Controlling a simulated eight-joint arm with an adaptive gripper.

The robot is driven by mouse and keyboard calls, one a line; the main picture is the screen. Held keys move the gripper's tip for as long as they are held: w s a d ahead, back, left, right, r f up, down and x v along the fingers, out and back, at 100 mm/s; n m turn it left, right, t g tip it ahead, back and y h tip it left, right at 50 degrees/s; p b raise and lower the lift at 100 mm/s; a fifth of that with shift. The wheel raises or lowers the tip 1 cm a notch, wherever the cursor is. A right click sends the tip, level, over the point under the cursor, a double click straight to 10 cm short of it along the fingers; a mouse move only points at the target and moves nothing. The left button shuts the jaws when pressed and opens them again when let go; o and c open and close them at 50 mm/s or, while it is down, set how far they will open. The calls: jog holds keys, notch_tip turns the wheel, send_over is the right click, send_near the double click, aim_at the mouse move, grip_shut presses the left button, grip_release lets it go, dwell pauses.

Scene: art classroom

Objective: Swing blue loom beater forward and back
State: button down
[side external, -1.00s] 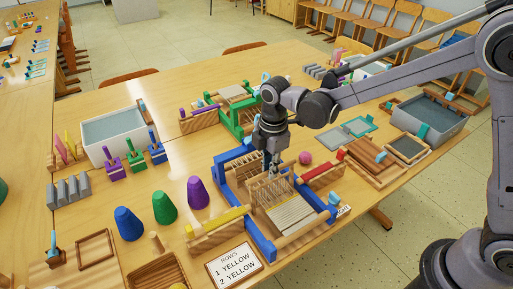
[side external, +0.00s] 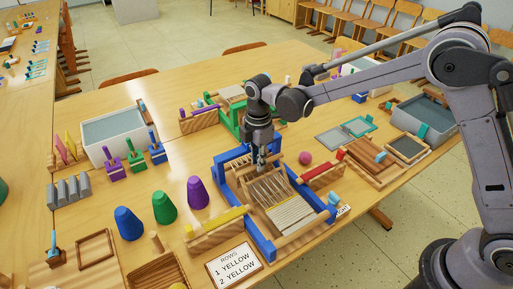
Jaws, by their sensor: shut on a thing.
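The blue loom (side external: 263,245) stands near the middle front of the table, with pale warp threads and woven cloth at its near end. Its wooden beater (side external: 268,190), a comb-like frame with slats, leans inside the blue frame. My gripper (side external: 260,168) points down over the far part of the loom, shut on the top of the beater. The fingertips are small and partly merge with the beater in this view.
A card reading yellow rows (side external: 234,265) lies in front of the loom. Blue (side external: 128,224), green (side external: 164,208) and purple (side external: 198,193) cones stand left. A yellow shuttle block (side external: 217,230) and red shuttle block (side external: 322,175) flank the loom. A green loom (side external: 228,121) stands behind.

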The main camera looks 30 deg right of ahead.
jog(key=shift+w+d+f, duration=0.15)
jog(key=shift+w+f, duration=0.05)
jog(key=shift+w, duration=0.3)
jog(key=c, duration=1.3)
grip_release()
jog(key=shift+c, duration=0.2)
jog(key=s, duration=1.6)
jog(key=shift+r, duration=0.3)
notch_tip(320, 180, up, 11)
jog(key=s+f+t, duration=0.2)
jog(key=s+t, duration=0.4)
jog(key=s, duration=0.2)
jog(key=shift+f, duration=0.25)
